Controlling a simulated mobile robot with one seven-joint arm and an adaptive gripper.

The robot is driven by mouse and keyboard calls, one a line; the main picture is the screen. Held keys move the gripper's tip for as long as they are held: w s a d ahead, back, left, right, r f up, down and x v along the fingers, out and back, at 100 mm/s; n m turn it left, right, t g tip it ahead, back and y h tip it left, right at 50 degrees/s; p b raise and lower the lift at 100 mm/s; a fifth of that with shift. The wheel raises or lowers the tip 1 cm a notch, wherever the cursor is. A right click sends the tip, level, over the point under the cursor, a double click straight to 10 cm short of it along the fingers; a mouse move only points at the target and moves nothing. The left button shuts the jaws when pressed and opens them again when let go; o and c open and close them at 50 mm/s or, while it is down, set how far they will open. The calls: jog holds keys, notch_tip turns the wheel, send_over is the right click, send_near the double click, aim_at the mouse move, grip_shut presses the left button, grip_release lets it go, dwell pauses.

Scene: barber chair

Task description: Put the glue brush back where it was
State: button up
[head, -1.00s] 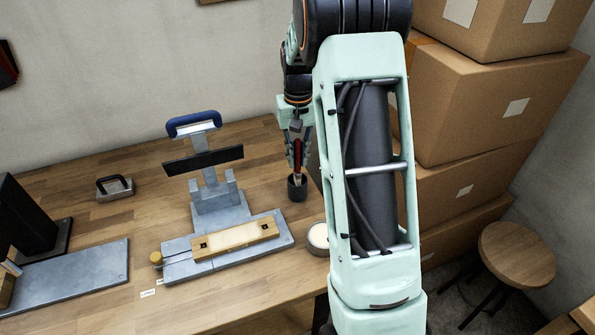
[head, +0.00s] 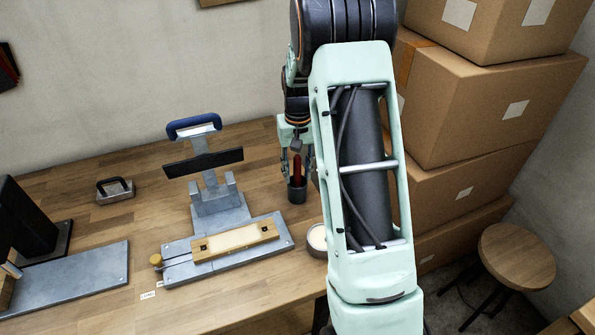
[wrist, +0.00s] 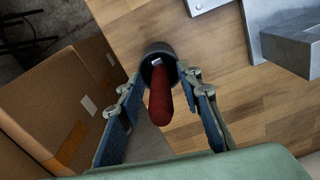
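The glue brush shows as a red handle (head: 297,168) standing in a small dark cup (head: 297,194) on the workbench. In the wrist view the handle (wrist: 160,98) points up toward the camera, and its lower end is inside the dark cup (wrist: 158,52). The bristles are hidden. My gripper (head: 296,158) is above the cup with its fingers spread on both sides of the handle. In the wrist view my gripper (wrist: 160,85) is open, with a gap between each finger and the handle.
A round open tin (head: 317,238) stands in front of the cup, partly behind my arm. A grey press with a blue handle (head: 193,125) and a wooden block (head: 236,241) are to the left. Cardboard boxes (head: 480,110) are stacked at right. A stool (head: 516,255) stands beyond.

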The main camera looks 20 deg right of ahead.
notch_tip(320, 180, up, 12)
jog(key=shift+r, duration=0.15)
dwell(0.5)
dwell(0.3)
